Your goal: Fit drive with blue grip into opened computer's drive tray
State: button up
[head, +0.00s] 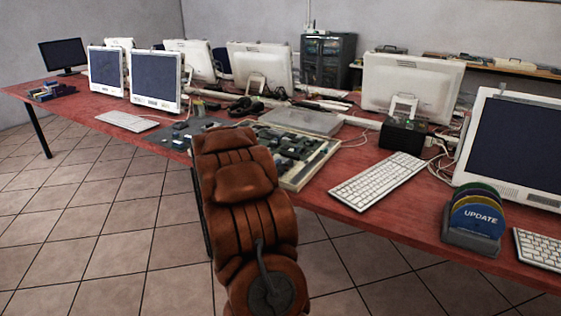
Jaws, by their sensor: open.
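An opened computer (326,160) lies flat on the red table behind the brown chair, with circuit boards and dark parts showing inside its pale frame. Its drive tray cannot be told apart at this size, and the chair hides part of its near left side. I cannot pick out a drive with a blue grip for sure. Small dark and bluish parts (181,126) lie on a dark mat (150,133) left of the computer. Blue and dark items (52,91) sit at the table's far left end. My gripper is not in view.
A brown padded chair (240,185) stands before the table (405,222), blocking the middle. White monitors, keyboards (378,181) and loose cables crowd the table. A rack of coloured discs marked UPDATE (474,222) stands at right. Tiled floor (95,215) at left is clear.

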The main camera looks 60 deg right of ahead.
jog(key=a+r, duration=0.1)
jog(key=a, duration=1)
jog(key=shift+s+r, duration=0.3)
jog(key=shift+r, duration=0.05)
jog(key=shift+a+r, duration=0.1)
jog(key=shift+r, duration=0.05)
notch_tip(320, 180, up, 6)
jog(key=p, duration=0.7)
jog(key=shift+w, duration=0.1)
